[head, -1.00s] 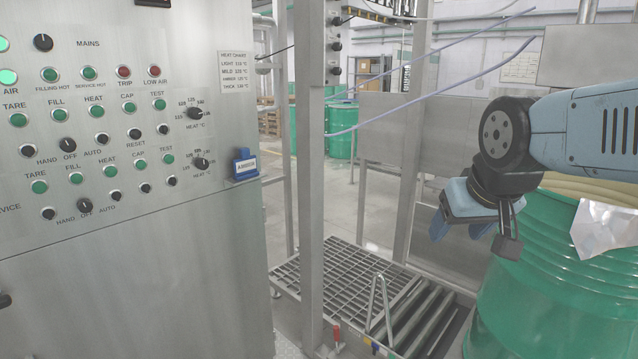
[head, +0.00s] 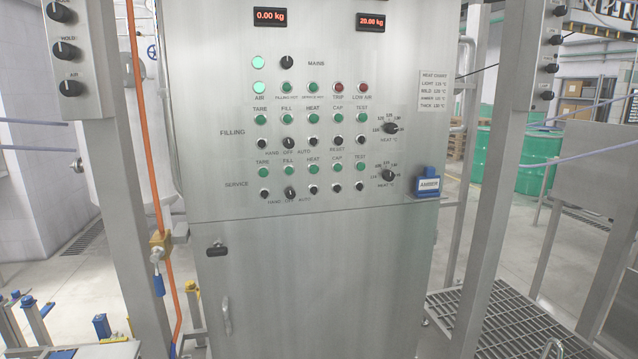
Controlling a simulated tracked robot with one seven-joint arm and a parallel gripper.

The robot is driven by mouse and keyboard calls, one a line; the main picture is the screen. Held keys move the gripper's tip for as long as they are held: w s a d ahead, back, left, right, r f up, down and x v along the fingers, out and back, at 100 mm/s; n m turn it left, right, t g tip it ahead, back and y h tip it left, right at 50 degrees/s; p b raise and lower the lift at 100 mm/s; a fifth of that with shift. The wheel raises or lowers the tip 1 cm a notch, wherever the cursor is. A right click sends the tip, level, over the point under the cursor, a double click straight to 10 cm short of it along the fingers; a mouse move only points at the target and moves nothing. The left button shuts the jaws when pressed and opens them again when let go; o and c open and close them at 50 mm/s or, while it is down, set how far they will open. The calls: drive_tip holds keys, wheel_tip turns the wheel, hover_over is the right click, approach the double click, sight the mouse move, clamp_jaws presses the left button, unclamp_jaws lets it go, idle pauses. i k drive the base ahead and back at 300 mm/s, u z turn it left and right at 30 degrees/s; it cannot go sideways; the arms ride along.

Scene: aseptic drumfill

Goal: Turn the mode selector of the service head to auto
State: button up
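The control cabinet (head: 330,270) stands upright in the middle of the head view. Its lower control row is labelled SERVICE. The service mode selector (head: 290,193) is a small black knob in that row, over the words HAND, OFF and AUTO. Its pointer looks roughly upright, near OFF, but it is too small to be sure. The similar filling mode selector (head: 290,143) sits above it in the FILLING row. My gripper is not in view, and nothing touches the panel.
A blue tag holder (head: 428,184) marked AMBER sits at the panel's right edge. Steel posts (head: 490,170) flank the cabinet. An orange pipe (head: 145,130) runs down on the left. A grating (head: 500,310) lies at lower right. Green drums (head: 535,155) stand behind.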

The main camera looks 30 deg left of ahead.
sight(290, 193)
drive_tip(key=u, duration=1.45)
drive_tip(key=k, duration=0.9)
drive_tip(key=i, duration=0.9)
drive_tip(key=z, duration=0.1)
